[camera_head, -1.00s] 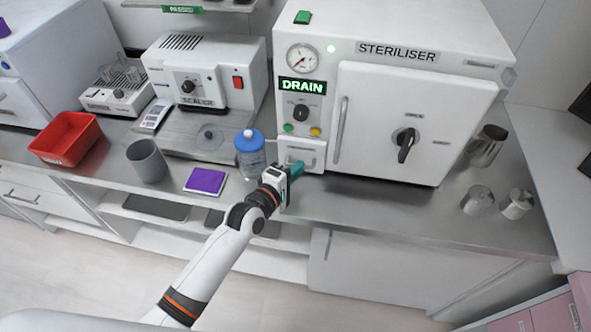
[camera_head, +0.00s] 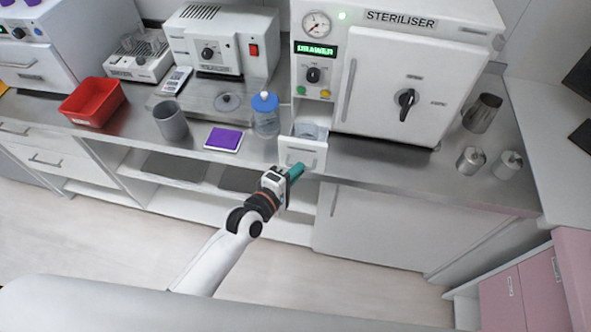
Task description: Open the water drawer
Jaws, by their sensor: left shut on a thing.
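The steriliser (camera_head: 440,75) is a white box on the counter with its main door closed. Its green display reads what looks like "DRAWER". The small water drawer (camera_head: 305,147) below the control panel is pulled out, and its open inside shows. My left gripper (camera_head: 294,174) is at the front of the drawer, shut on its handle; the handle itself is mostly hidden behind the teal fingers. My right gripper is not in view.
A clear bottle with a blue cap (camera_head: 266,114) stands just left of the drawer. A purple pad (camera_head: 223,139), a grey cup (camera_head: 171,121) and a red bin (camera_head: 92,102) are further left. Metal canisters (camera_head: 471,160) stand at the right. Floor in front is clear.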

